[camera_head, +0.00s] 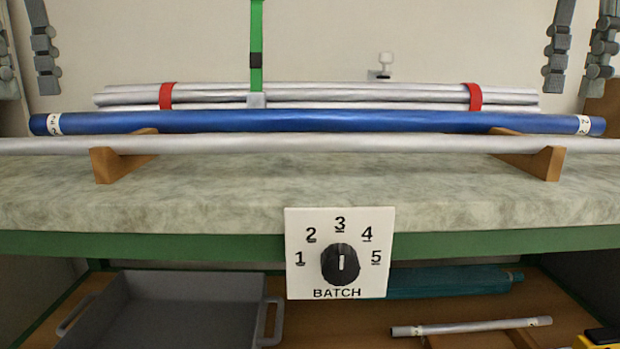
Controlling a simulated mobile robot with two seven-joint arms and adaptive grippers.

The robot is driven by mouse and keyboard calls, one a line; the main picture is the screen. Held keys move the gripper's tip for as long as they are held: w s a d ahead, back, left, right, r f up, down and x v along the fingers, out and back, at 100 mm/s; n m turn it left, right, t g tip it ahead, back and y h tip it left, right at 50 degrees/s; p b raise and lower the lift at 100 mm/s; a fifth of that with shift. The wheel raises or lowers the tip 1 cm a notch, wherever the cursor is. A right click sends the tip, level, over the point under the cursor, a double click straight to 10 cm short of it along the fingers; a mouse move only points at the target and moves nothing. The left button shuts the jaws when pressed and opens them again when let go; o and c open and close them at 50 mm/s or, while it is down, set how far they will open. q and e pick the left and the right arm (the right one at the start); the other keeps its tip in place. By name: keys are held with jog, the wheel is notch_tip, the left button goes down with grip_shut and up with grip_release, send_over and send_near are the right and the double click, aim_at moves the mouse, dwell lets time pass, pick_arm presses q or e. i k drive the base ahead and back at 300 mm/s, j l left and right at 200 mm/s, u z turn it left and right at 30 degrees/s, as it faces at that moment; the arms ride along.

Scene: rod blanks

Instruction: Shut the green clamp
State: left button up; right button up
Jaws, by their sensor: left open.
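The green clamp (256,28) is a narrow green upright bar with a black band, rising from a pale grey block behind the blue rod. Its bar points straight up, clear of the rods, and its top runs out of the picture. The lower part of the clamp is hidden by the blue rod (330,121). My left gripper (27,80) hangs at the top left edge, fingers apart and empty, well left of the clamp. My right gripper (572,80) hangs at the top right, fingers apart and empty, far right of the clamp.
A silver rod (330,144) lies in front on wooden supports (112,165). Silver rods (330,96) with red bands (474,97) lie behind. A batch dial (340,265) on the bench front points to 3. A grey tray (150,315) sits below. The front bench top is clear.

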aim_at(256, 56)
jog(key=k, duration=0.9)
